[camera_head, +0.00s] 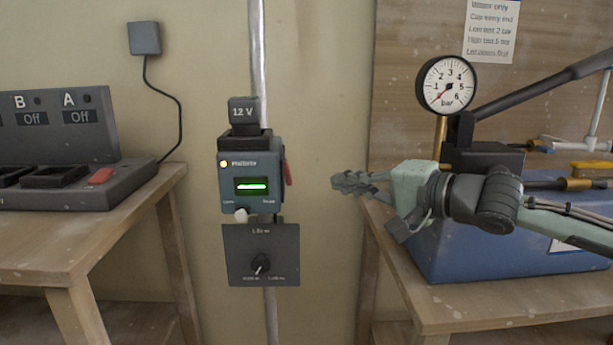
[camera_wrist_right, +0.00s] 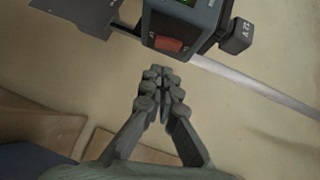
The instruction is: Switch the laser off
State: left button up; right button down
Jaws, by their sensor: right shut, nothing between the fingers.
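The laser (camera_head: 247,180) is a dark blue-grey box clamped on a vertical pole. Its small lamp glows yellow and its window shows a bright green line. A red switch (camera_head: 287,172) sits on its right side; it also shows in the right wrist view (camera_wrist_right: 169,45). A small white knob (camera_head: 240,215) is under the laser's front. A 12 V block (camera_head: 243,111) sits on top. My right gripper (camera_head: 338,184) is shut and empty, to the right of the laser and apart from it. In the right wrist view its fingertips (camera_wrist_right: 162,78) point towards the switch. My left gripper is not in view.
A grey panel with a dial (camera_head: 261,258) is on the pole below the laser. On the left, a wooden table (camera_head: 140,200) holds a charger (camera_head: 75,185). On the right, a bench (camera_head: 455,305) carries a blue tank (camera_head: 480,255) and pressure gauge (camera_head: 446,85).

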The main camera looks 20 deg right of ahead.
aim_at(287, 172)
pick_arm(q)
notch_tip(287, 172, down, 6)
jog(key=p, duration=0.2)
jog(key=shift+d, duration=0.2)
pick_arm(e)
jog(key=x, duration=0.9)
jog(key=shift+w+a, duration=0.15)
jog(key=shift+a, duration=0.05)
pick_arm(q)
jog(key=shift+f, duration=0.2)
pick_arm(e)
jog(key=shift+f, duration=0.15)
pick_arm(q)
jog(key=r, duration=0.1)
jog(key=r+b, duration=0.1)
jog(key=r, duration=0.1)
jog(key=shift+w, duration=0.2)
pick_arm(e)
jog(key=shift+a+m+y, duration=0.3)
jog(key=shift+a, duration=0.05)
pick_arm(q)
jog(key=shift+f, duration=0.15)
